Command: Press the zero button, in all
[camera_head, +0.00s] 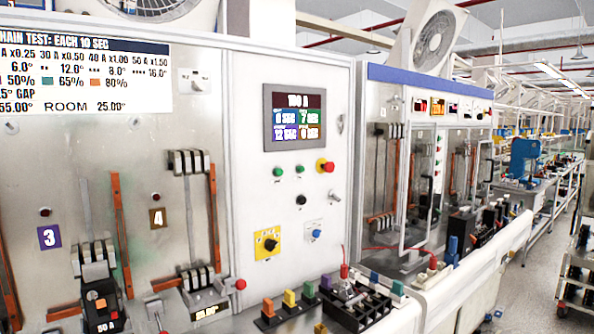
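A white control panel (257,130) stands in the middle of the view. Its screen (295,118) reads "100 A" at the top, with smaller coloured readouts below. Lower down are a black rotary knob on a yellow plate (268,243) and a blue button on a small white plate (316,233). The small labels are too blurred to read, so I cannot tell which one is the zero button. My gripper is not in view.
Metal breaker bays (135,180) with markers 3 and 4 stand at left, under a text board (85,75). A front ledge holds coloured terminals (288,300) and a black terminal block (355,300). A second cabinet (420,85) stands at right. An aisle floor (530,290) is open beyond.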

